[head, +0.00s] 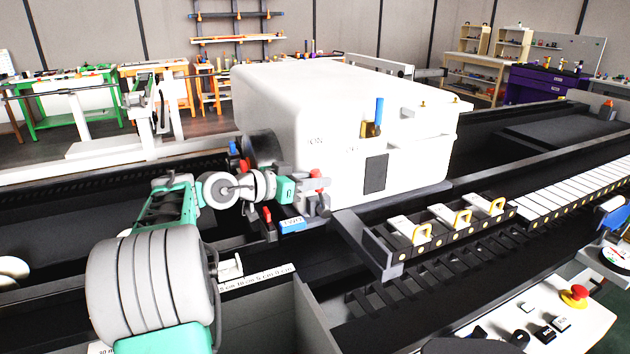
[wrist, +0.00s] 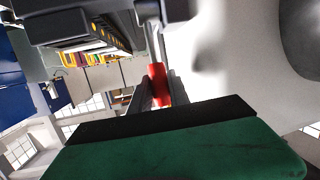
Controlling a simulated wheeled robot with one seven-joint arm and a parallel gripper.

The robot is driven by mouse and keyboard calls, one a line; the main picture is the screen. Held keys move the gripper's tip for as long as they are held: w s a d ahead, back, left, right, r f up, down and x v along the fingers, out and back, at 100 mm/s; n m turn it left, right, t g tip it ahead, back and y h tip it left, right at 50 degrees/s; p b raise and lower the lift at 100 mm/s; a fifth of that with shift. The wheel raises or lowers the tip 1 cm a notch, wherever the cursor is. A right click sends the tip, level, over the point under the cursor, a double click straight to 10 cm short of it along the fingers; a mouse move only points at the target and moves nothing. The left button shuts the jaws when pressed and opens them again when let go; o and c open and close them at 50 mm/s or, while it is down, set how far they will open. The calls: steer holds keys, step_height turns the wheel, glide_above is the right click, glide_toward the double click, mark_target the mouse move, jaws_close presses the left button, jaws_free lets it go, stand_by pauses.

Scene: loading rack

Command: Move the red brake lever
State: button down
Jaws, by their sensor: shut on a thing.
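The red brake lever (head: 316,174) shows as a small red grip at the lower front corner of the big white machine housing. In the wrist view its red handle (wrist: 159,84) is between my two dark fingers, on a grey metal rod. My gripper (head: 312,184) reaches in from the left and is shut on the lever. In the wrist view my gripper (wrist: 160,98) shows behind its green and black body, which hides the lower part of the picture. The fingers partly cover the lever in the head view.
The white housing (head: 350,110) stands right behind the lever. A blue label plate (head: 292,225) and another red handle (head: 266,215) are close by at the lower left. A rack with yellow handles (head: 445,230) lies to the right. A control panel with a red button (head: 574,295) is at the lower right.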

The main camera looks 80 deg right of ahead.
steer(key=c, duration=1.2)
jaws_free()
steer(key=shift+c, duration=0.2)
steer(key=v, duration=0.7)
steer(key=shift+w+a+b, duration=0.25)
steer(key=shift+w+b, duration=0.05)
steer(key=shift+w, duration=0.1)
